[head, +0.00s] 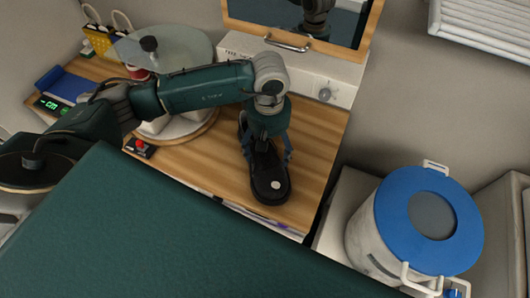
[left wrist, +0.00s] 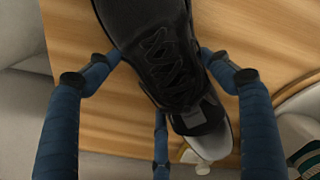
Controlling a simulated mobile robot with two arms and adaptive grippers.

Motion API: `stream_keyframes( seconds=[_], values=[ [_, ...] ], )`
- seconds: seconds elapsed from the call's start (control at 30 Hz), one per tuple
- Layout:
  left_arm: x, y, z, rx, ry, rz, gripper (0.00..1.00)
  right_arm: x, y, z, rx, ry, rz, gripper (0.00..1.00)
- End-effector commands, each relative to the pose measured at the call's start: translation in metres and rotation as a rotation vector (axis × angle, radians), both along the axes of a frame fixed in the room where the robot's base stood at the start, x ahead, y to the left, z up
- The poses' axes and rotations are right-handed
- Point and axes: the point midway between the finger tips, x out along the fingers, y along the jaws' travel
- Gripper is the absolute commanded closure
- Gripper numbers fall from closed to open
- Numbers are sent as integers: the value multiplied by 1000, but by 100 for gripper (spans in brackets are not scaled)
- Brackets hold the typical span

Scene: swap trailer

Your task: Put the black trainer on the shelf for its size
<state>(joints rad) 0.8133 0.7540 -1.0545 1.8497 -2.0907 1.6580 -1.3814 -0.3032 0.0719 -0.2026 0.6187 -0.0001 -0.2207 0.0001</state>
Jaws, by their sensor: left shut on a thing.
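The black trainer (head: 269,178) is at the right part of a wooden worktop (head: 308,150) in the head view. Its toe end points toward the front edge. My left gripper (head: 267,152) reaches down on it from above and is shut on it. In the left wrist view the trainer (left wrist: 150,45) lies between the blue fingers of my left gripper (left wrist: 160,75), laces facing the camera, with a pale patch at one end. I cannot tell whether its sole touches the worktop. No size-marked shelf can be made out. My right gripper is not in view.
A turntable with a clear round cover (head: 185,48) stands behind my left arm. A red-button box (head: 140,147) and a green "-cm" display (head: 47,104) are at left. A blue-lidded drum (head: 395,225) stands at right. A drawer unit (head: 335,82) backs the worktop.

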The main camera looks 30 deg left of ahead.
Motion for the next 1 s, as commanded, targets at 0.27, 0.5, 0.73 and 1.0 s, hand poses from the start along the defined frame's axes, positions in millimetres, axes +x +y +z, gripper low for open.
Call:
stream_keyframes(
  seconds=[0.27, 0.5, 0.73, 1.0],
  values=[
    [3, 2, 36, 4, -8, 1, 62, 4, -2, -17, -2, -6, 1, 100],
    [2, 1, 81, 2, -5, 1, 62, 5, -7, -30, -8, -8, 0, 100],
    [0, 1, 99, 3, 0, 0, 62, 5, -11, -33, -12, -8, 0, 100],
    [-34, -6, 113, 3, -15, -395, 62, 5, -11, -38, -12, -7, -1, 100]
  ],
)
